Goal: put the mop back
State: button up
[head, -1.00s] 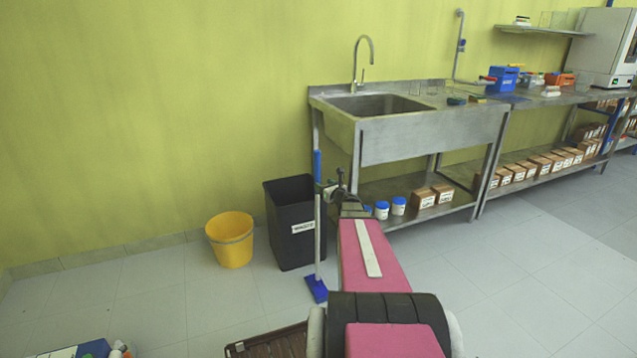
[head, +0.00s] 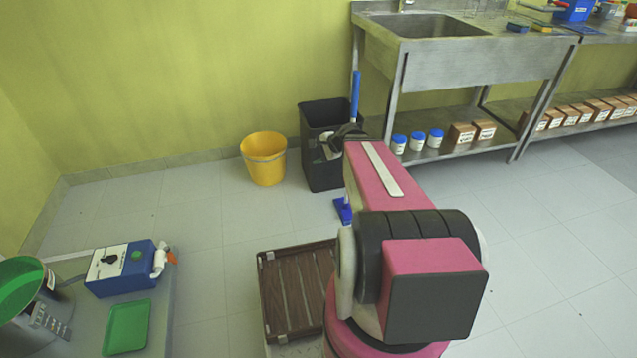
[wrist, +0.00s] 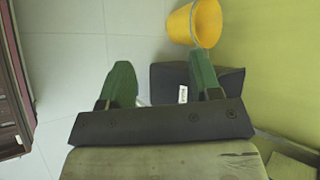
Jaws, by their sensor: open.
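The mop stands nearly upright between the black bin and the sink's left leg in the head view. Its blue upper handle (head: 355,95) shows above my arm's end, and its blue head (head: 342,210) shows near the floor. The middle of its pole is hidden behind my arm and wrist. My gripper (head: 338,136) is beside the pole in that view, its fingers hard to make out. In the wrist view my gripper (wrist: 161,78) is open, with two green fingers wide apart. I cannot tell whether the pole is between them.
The black bin (head: 318,172) and yellow bucket (head: 263,160) stand by the wall. The sink bench (head: 450,50) is at the right. A brown slatted tray (head: 290,292) lies low beside my arm. A table (head: 85,320) with equipment is at lower left. Tiled floor is open around.

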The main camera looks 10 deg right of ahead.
jog(key=s+a+f+n+g+h, duration=0.2)
jog(key=s+n+g+h, duration=0.4)
jog(key=s+n, duration=0.7)
jog(key=shift+a+f+h, duration=0.15)
jog(key=shift+f+h, duration=0.5)
jog(key=shift+h, duration=0.25)
